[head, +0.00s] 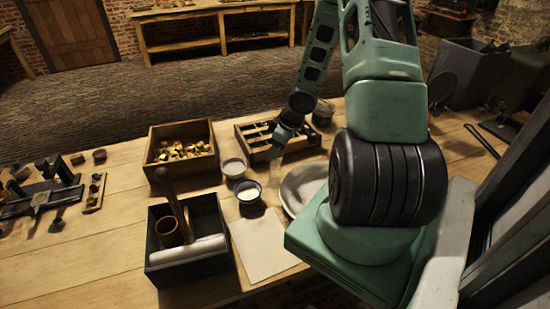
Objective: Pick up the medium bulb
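I cannot make out a medium bulb in the head view; it may be too small or hidden by my arm. My arm reaches over the table, and my gripper (281,146) points down at the compartmented wooden tray (304,146). The tray holds small dark and light items too small to name. The gripper's fingers are small and partly blurred against the tray. I cannot tell whether they are open, shut or holding anything.
A wooden box (152,165) of brass pieces stands left of the tray. Nearer are two small bowls (249,191), a plate (292,186), a paper sheet (262,250) and a dark box (205,265) with a roll and brown cup. Tools (40,200) lie far left.

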